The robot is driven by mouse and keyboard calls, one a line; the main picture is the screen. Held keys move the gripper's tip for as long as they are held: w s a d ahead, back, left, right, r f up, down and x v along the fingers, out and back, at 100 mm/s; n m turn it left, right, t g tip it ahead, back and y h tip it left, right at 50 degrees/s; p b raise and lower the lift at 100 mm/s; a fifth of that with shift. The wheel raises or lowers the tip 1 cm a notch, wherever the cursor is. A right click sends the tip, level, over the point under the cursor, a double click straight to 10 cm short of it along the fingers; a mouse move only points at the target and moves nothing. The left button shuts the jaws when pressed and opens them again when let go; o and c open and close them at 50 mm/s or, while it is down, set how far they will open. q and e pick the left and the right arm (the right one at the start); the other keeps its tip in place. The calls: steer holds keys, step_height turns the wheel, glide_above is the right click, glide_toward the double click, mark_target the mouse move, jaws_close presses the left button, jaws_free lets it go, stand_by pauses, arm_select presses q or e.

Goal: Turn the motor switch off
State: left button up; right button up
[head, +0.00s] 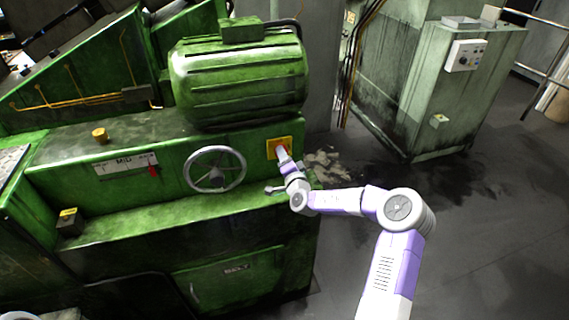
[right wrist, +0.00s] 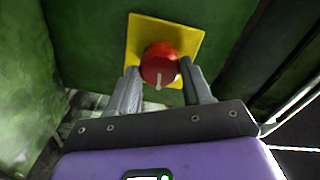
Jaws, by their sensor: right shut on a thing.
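The motor switch is a red rotary knob (right wrist: 160,64) with a pale pointer mark on a yellow plate (right wrist: 137,40). The yellow plate (head: 271,152) also shows in the head view, on the green machine below the motor, right of the handwheel. My right gripper (right wrist: 158,82) has one finger on each side of the red knob and is shut on it. The pale mark points down toward the gripper in the right wrist view. In the head view my right gripper (head: 283,155) covers most of the knob.
A grey handwheel (head: 215,170) sits left of the yellow plate. The large green motor (head: 240,75) is above it. A pale green cabinet with a control box (head: 466,56) stands at the right. The dark floor (head: 490,225) at the right is open.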

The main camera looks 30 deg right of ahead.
steer(key=shift+f+m+b, duration=0.1)
steer(key=shift+m+b, duration=0.5)
steer(key=shift+m, duration=0.3)
steer(key=o, duration=1)
steer(key=shift+o, duration=0.2)
steer(key=shift+s, duration=0.1)
steer(key=v, duration=0.7)
steer(key=shift+s, duration=0.2)
